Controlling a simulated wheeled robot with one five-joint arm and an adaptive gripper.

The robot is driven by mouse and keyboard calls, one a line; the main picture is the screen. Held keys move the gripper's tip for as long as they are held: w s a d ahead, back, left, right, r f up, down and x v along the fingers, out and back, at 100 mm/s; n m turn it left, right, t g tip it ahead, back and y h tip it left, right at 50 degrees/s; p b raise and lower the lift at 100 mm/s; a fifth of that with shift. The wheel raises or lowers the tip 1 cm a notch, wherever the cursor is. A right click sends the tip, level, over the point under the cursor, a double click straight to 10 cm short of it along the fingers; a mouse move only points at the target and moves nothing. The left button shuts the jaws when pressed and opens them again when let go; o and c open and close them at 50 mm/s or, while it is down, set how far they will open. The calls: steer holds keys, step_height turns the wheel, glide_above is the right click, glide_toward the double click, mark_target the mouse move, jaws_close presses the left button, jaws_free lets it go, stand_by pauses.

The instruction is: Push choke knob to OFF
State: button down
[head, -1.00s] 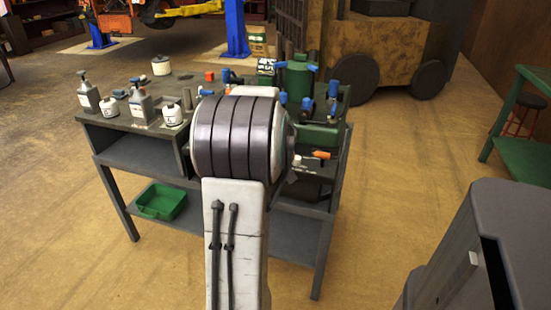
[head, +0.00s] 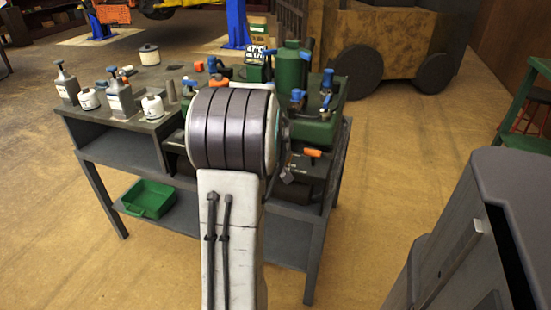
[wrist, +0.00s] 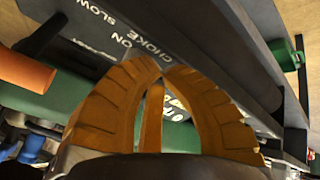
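My gripper (wrist: 163,72) shows in the wrist view as curved yellow-orange fingers whose tips come together; I see no object between the tips. They are over the dark control panel (wrist: 95,42), which carries white lettering: SLOW, CHOKE, ON and, partly covered, OFF. The choke knob cannot be made out; the fingers may hide it. An orange knob (wrist: 25,70) lies at the left of the wrist view, apart from the fingers. An orange handle (head: 312,153) shows in the head view right of my arm, which hides my gripper there.
The workbench (head: 110,146) holds spray bottles, white containers and a green machine with blue handles. A green bin (head: 148,198) sits on its lower shelf. A grey cabinet-like body (head: 470,240) stands at lower right. The floor (head: 385,180) between is open.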

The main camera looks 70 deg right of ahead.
steer(key=shift+w+d+p, duration=0.1)
steer(key=shift+d+p, duration=0.55)
steer(key=shift+d, duration=1.2)
steer(key=shift+r, duration=0.1)
